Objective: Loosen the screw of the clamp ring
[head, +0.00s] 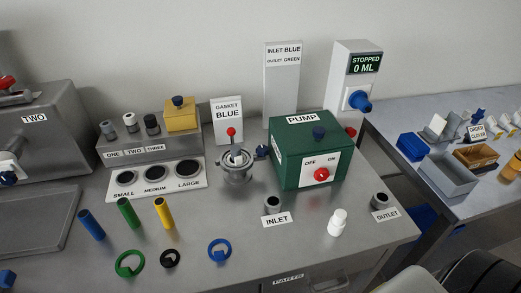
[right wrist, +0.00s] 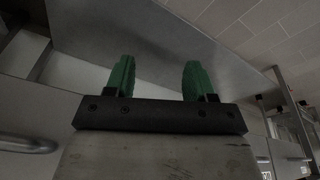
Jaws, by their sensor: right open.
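A round metal housing with a ring around it (head: 237,172) stands on the steel bench, just left of the green pump box. A red ball on a stem rises from it, with a white piece inside. A small dark blue knob (head: 262,151) sits at its right side; I cannot tell for certain that it is the clamp ring's screw. My right gripper (right wrist: 158,80) shows in the right wrist view with its two green fingers apart and nothing between them. It is away from the housing, with grey panels beyond it. My left gripper is in neither view.
The green pump box (head: 287,155) stands close to the housing's right. A GASKET BLUE sign (head: 228,115) is behind it. INLET (head: 272,203) and OUTLET (head: 380,200) ports and a white bottle (head: 337,222) are front right. Colored tubes and rings lie front left.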

